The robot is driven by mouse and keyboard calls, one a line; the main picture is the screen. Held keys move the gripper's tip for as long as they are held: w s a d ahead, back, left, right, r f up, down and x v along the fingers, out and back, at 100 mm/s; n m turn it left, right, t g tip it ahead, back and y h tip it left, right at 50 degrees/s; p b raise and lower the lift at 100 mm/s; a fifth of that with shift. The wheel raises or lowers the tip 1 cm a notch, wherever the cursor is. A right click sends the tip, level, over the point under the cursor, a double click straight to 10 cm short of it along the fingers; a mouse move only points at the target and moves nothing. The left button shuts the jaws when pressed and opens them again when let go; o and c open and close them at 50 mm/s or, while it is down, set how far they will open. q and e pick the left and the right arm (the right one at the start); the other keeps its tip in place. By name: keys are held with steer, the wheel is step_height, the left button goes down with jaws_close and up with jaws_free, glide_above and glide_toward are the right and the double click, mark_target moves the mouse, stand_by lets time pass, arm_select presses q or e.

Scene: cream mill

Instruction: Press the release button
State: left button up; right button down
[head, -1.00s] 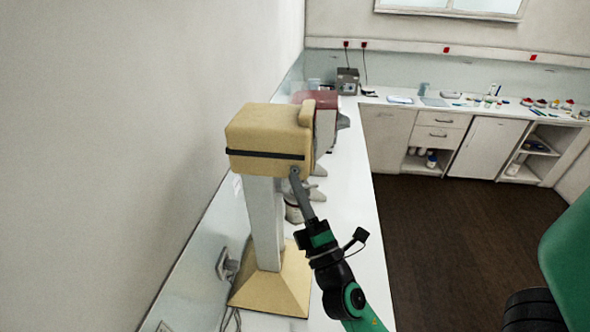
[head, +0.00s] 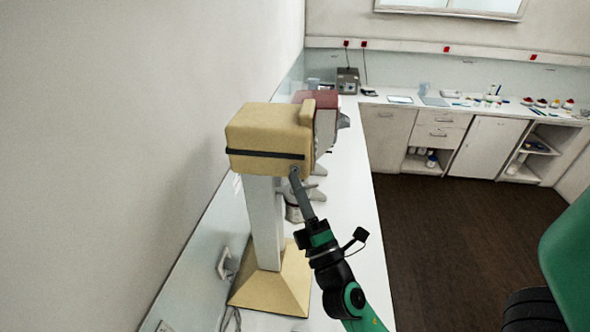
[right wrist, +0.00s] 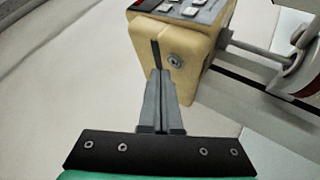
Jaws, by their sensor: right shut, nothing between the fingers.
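The cream mill (head: 265,128) stands on the counter at the left, with a dark band around its boxy head. In the right wrist view, the mill (right wrist: 190,80) shows a small round grey metal button (right wrist: 175,61) low on its facing side, which looks like the release button. My right gripper (head: 295,174) is shut and empty, its tips at the lower corner of the mill's head. In the right wrist view the fingertips (right wrist: 159,72) are just beside and below the button; I cannot tell whether they touch it. My left gripper is not in view.
A pale column on a cream base (head: 270,290) carries the mill's head. A dark red and grey machine (head: 322,110) stands right behind it. The white counter (head: 355,215) has free room to the right of the mill. A back counter holds several small items.

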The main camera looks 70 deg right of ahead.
steer(key=shift+d, duration=0.1)
stand_by(0.7)
steer(key=shift+d, duration=0.3)
steer(key=shift+w+d, duration=0.1)
steer(key=shift+d, duration=0.2)
stand_by(0.5)
steer(key=shift+a, duration=0.7)
steer(key=a, duration=0.2)
steer(key=s+a+b, duration=0.1)
steer(key=a, duration=0.2)
steer(key=shift+s, duration=0.1)
stand_by(0.4)
stand_by(0.6)
